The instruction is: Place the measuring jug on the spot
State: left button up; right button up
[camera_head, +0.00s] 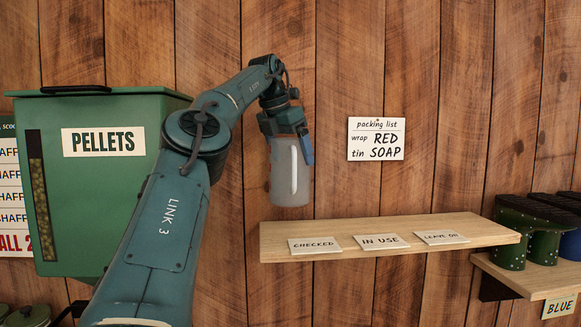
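The measuring jug (278,183) is a grey, see-through vessel with a white upright handle. It hangs upright from my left gripper (286,138), which points down and is shut on its upper part. The jug is above and near the left end of a wooden shelf (480,229), and its base appears clear of the board. The shelf bears three cards: "CHECKED" (314,245), "IN USE" (381,241) and a third (441,237) that seems to read "LEAVE ON". No marked spot is otherwise clear. My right gripper is out of view.
A green "PELLETS" bin (90,210) hangs at the left behind my arm. A "packing list" note (376,139) is on the plank wall above the shelf.

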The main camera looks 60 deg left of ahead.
aim_at(290, 176)
pick_arm(q)
jog(key=shift+d+f, duration=0.15)
jog(key=shift+f, duration=2.8)
jog(key=shift+w+a+f, duration=0.1)
jog(key=shift+a+f, duration=0.15)
jog(key=shift+f, duration=0.25)
jog(key=shift+f, duration=0.15)
jog(key=o, duration=1.1)
